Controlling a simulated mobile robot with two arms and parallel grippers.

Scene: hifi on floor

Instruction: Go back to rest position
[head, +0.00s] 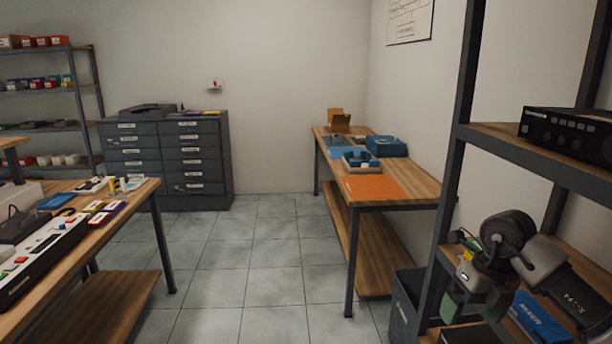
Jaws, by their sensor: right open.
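My right gripper (468,308) is at the lower right, in front of the shelving rack. It points downward, and its fingers are apart with nothing visible between them. My right arm comes in from the right edge and hides part of the rack's lower shelf. My left gripper is not in the head view. A black hi-fi unit (566,132) with knobs stands on the rack's upper shelf, above and to the right of the gripper.
The rack's dark post (452,175) stands close left of my right gripper. A blue mixer box (540,318) lies below my arm. A wooden workbench (418,187) stands beyond, and a cluttered table (135,190) is at left. Tiled floor (250,260) between them is clear.

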